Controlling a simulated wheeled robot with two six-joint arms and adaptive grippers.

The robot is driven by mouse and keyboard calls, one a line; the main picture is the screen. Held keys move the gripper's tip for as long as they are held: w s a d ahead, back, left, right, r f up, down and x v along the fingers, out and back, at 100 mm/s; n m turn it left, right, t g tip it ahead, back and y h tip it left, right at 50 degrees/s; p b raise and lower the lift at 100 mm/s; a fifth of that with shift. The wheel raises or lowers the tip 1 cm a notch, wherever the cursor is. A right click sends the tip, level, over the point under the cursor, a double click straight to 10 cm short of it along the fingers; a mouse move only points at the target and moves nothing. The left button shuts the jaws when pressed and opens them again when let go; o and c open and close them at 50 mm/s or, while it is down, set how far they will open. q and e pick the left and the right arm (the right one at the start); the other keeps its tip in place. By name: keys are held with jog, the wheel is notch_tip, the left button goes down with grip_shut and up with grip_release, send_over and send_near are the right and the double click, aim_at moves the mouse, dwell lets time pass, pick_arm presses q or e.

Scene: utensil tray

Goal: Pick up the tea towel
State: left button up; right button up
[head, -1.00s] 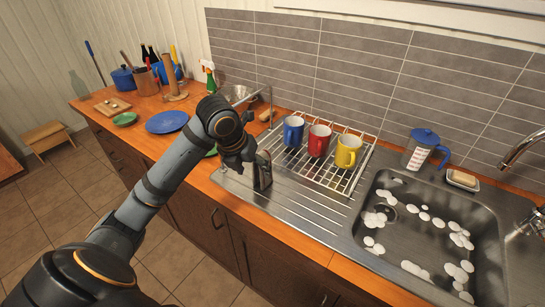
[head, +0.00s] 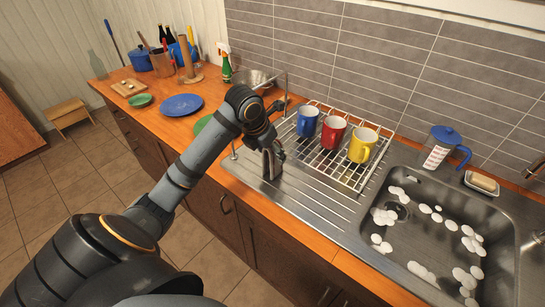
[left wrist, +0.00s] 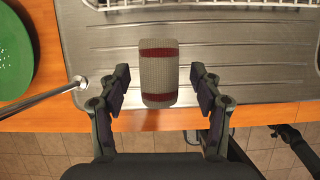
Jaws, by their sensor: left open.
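The tea towel (left wrist: 159,62) shows in the left wrist view as a beige, rounded bundle with two dark red bands. The fingers are open, one on each side of the towel, with a visible gap on both sides. In the head view the gripper is low over the drainboard's left end and largely hides the towel.
A dish rack (head: 345,170) with a blue mug (head: 307,121), red mug (head: 332,132) and yellow mug (head: 362,146) stands right of the gripper. A green plate (left wrist: 14,55) and a metal rod (left wrist: 40,98) lie close on the left. The sink (head: 440,225) is farther right.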

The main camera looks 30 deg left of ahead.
pick_arm(q)
jog(key=shift+x, duration=1.5)
jog(key=shift+r, duration=0.1)
jog(key=c, duration=1.3)
jog(key=shift+o, duration=0.2)
